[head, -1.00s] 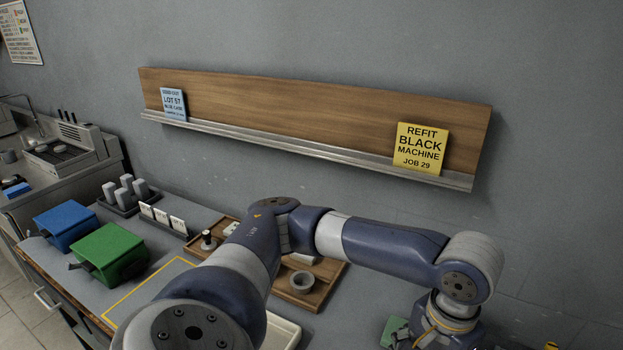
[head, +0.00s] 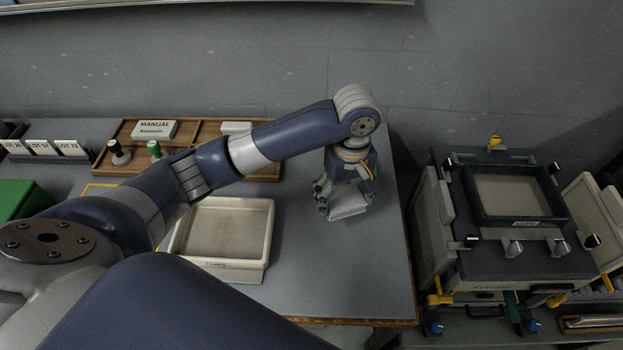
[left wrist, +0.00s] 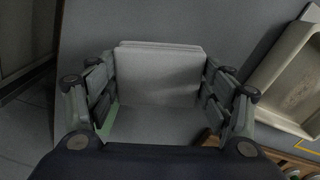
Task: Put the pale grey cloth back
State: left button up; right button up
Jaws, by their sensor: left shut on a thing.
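My left gripper (head: 343,193) is shut on the pale grey cloth (head: 348,207), just over the right part of the grey bench top. In the left wrist view the cloth (left wrist: 160,72) is a flat, folded-looking pad between the two fingers. A green strip shows beside the left finger there; I cannot tell what it belongs to. Whether the cloth touches the bench is unclear. A cream tray (head: 268,238) with an empty-looking inside stands left of the gripper; its front label is too small to read surely. My right gripper is not in view.
A green box (head: 18,205) is at far left. The bench (head: 340,270) in front of the gripper is clear.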

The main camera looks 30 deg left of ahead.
pick_arm(q)
jog(key=shift+w+f+n, duration=0.15)
jog(key=shift+f+n, duration=0.15)
jog(key=shift+f, duration=0.2)
jog(key=w+a, duration=0.3)
jog(key=a, duration=0.1)
jog(key=w+a+f, duration=0.1)
jog(key=w+a, duration=0.2)
jog(key=a, duration=0.1)
jog(key=w+a+p, duration=0.1)
jog(key=w+a, duration=0.2)
jog(key=a, duration=0.1)
jog(key=shift+a+f, duration=0.2)
jog(key=shift+f, duration=0.05)
jog(key=f, duration=0.2)
jog(key=shift+w+a+f+p, duration=0.1)
jog(key=shift+a+f+p, duration=0.2)
jog(key=shift+f, duration=0.1)
jog(key=shift+d+f, duration=0.1)
jog(key=shift+f, duration=0.3)
jog(key=o, duration=1)
jog(key=shift+f, duration=0.15)
